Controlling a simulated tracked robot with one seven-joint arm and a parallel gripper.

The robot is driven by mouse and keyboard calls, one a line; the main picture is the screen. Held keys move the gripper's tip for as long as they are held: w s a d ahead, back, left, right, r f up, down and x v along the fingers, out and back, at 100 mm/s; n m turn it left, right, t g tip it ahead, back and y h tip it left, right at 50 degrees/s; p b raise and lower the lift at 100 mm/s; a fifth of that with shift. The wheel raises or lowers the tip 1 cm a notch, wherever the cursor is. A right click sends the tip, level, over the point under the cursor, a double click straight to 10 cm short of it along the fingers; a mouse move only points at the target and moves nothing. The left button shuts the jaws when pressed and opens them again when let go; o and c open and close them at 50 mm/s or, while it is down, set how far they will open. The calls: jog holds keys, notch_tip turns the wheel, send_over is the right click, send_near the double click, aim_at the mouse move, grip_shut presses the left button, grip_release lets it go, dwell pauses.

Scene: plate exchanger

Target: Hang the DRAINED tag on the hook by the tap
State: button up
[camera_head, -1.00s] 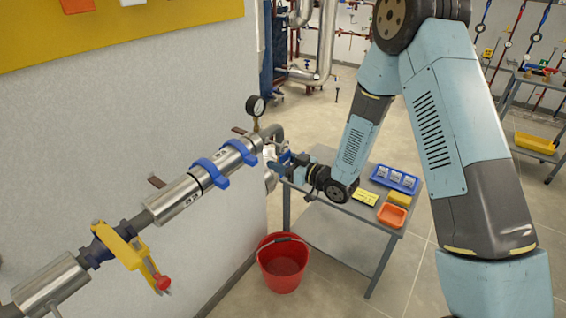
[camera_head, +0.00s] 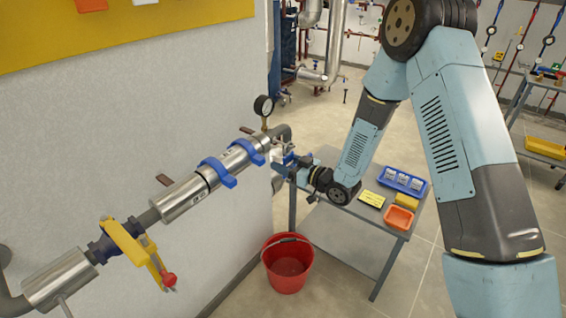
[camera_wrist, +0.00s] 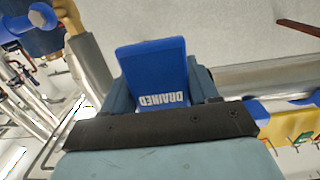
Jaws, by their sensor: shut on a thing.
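My gripper (camera_head: 286,163) is beside the far end of the insulated pipe along the wall. In the wrist view my gripper (camera_wrist: 166,108) is shut on the blue DRAINED tag (camera_wrist: 153,68), whose white lettering appears upside down. In the head view the tag is too small to tell apart from the gripper. I cannot make out the hook or identify the tap; the arm and gripper cover part of that area.
A pressure gauge (camera_head: 263,106) stands above the pipe (camera_head: 182,198), which carries blue clamps. A yellow valve lever (camera_head: 135,248) is at the left. A red bucket (camera_head: 288,270) stands on the floor. A grey table (camera_head: 338,217) bears blue and orange trays.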

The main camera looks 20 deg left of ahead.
jog(key=o, duration=1.2)
jog(key=shift+d, duration=0.1)
jog(key=v, duration=1.3)
jog(key=shift+s+d, duration=0.15)
jog(key=shift+d, duration=0.1)
